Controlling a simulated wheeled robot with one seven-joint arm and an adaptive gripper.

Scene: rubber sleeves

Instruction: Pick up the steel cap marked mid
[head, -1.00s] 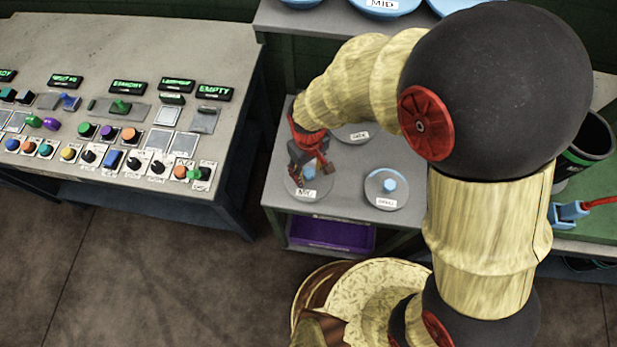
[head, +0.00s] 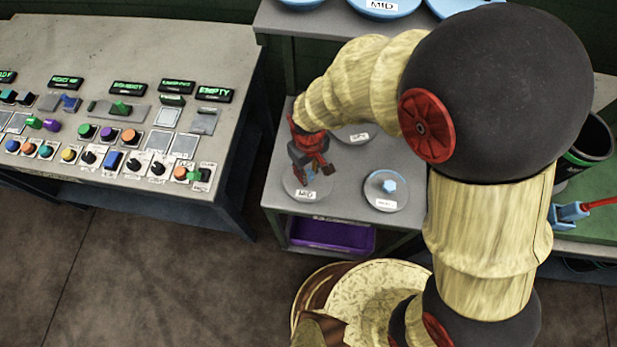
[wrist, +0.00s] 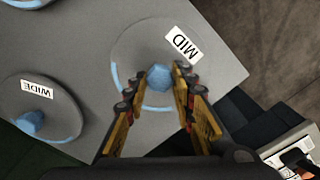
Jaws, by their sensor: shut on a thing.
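The steel cap marked MID (head: 296,191) is a grey disc with a white label on the small grey table, at its near left corner in the head view. My gripper (head: 310,170) is right above it, pointing down. In the wrist view, the MID cap (wrist: 132,50) shows its blue knob between the fingertips of my gripper (wrist: 160,79). The fingers are shut on the knob. The cap looks flat; I cannot tell whether it touches the table.
A cap labelled WIDE (wrist: 55,100) lies beside it in the wrist view. In the head view a smaller cap (head: 386,185) sits to the right, and another cap (head: 352,130) lies behind. A purple bin (head: 330,236) is below. A control desk (head: 150,60) stands left.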

